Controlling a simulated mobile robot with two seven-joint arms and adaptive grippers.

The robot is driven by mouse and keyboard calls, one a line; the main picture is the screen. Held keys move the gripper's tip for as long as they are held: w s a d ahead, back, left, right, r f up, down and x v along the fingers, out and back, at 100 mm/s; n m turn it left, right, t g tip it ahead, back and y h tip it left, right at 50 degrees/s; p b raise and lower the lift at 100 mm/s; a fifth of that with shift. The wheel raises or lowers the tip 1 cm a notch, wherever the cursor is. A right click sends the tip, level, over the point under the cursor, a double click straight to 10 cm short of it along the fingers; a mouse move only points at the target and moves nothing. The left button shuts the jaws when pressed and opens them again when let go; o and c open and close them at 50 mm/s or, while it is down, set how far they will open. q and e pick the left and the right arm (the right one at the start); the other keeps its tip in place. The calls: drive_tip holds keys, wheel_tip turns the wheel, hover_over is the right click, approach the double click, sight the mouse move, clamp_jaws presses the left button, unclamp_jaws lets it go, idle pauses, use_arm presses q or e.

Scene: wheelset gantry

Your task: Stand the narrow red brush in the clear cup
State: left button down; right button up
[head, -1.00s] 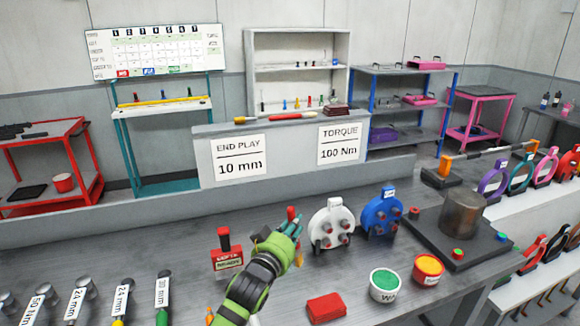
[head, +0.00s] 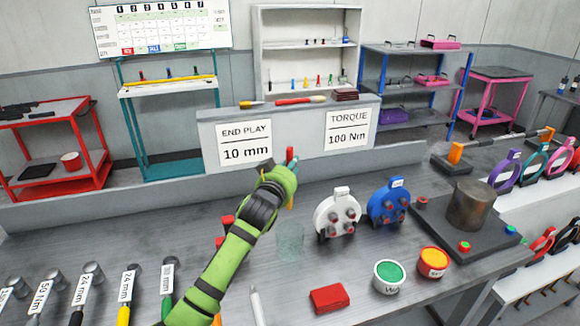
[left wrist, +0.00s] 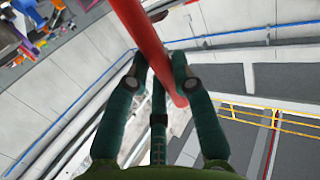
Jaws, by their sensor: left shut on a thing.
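My left gripper (head: 282,170) is raised in front of the low grey wall, past the clear cup in the picture. It is shut on the narrow red brush (head: 290,155), of which only a short red part shows above the fingers. In the left wrist view the red shaft of the brush (left wrist: 147,45) runs between the fingers (left wrist: 160,75) and up out of the frame. The clear cup (head: 291,243) stands upright on the bench, below and apart from the gripper. No brush shows in it. My right gripper is not in view.
Right of the cup stand a white wheel-like part (head: 337,216) and a blue one (head: 388,204). A red block (head: 328,298), a green-topped tub (head: 388,277) and a red-yellow tub (head: 432,263) are in front. Torque wrenches (head: 126,295) lie at left. Another red brush (head: 301,100) lies on the ledge.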

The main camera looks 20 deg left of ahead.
use_arm(q)
drive_tip(key=f, duration=0.2)
drive_tip(key=b, duration=0.4)
hover_over(290, 210)
drive_tip(key=shift+f, duration=2.5)
drive_tip(key=shift+s, duration=0.1)
drive_tip(key=shift+f, duration=0.1)
drive_tip(key=shift+f+b, duration=2.3)
drive_tip(key=shift+f, duration=1.05)
